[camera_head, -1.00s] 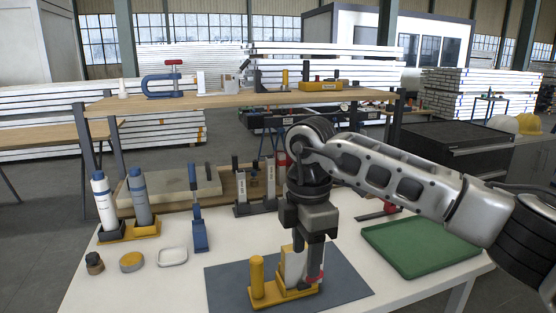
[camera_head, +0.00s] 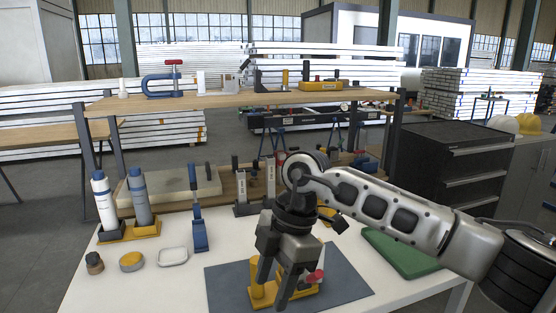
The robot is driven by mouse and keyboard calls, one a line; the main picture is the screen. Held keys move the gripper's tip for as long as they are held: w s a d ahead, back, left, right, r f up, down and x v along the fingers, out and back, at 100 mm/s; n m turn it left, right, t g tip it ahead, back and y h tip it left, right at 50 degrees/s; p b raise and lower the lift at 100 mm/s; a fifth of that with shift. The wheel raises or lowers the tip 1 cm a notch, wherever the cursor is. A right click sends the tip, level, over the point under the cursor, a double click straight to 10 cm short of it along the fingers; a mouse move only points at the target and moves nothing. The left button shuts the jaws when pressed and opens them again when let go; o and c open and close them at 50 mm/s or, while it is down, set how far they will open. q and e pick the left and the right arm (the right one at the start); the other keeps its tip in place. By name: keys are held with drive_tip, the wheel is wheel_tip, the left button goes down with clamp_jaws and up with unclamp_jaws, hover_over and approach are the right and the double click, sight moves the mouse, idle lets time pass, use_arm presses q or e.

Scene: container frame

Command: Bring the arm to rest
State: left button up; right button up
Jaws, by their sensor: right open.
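My right arm comes in from the right, and its right gripper (camera_head: 271,292) hangs with the fingers spread over the grey-blue mat (camera_head: 345,285) at the front of the table. Behind and below the fingers is a yellow fixture (camera_head: 256,276) with an upright post. A small red knob (camera_head: 315,276) shows just right of the fingers. The gripper hides much of the fixture and the white block in it. I see nothing held between the fingers. My left gripper is out of the picture.
Two bottles (camera_head: 106,205) stand in a yellow-black holder at the left. A blue clamp (camera_head: 199,225), a white dish (camera_head: 173,257) and two small round items are near. A green tray (camera_head: 400,258) lies right, partly under my arm. A wooden shelf (camera_head: 230,100) spans the back.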

drive_tip(key=s+a+r+n+g+y, duration=0.2)
drive_tip(key=s+a+n+g+y, duration=0.15)
drive_tip(key=s+a+y, duration=0.8)
drive_tip(key=w+d+m+t+y, duration=0.5)
drive_tip(key=w+m+t+y, duration=0.15)
drive_tip(key=m+t, duration=0.65)
drive_tip(key=w+d+f+m+t+h, duration=0.2)
drive_tip(key=d+f+m+t+h, duration=0.6)
drive_tip(key=d+t+h, duration=0.1)
drive_tip(key=s+d+f+m+g+h, duration=0.2)
drive_tip(key=s+d+f, duration=0.4)
drive_tip(key=f, duration=0.4)
drive_tip(key=s+d+f+m+g+h, duration=0.2)
drive_tip(key=s+d+f+g+h, duration=0.2)
drive_tip(key=s+d+f+h, duration=0.3)
wheel_tip(320, 180, down, 3)
drive_tip(key=shift+s+f, duration=0.1)
drive_tip(key=shift+s, duration=0.55)
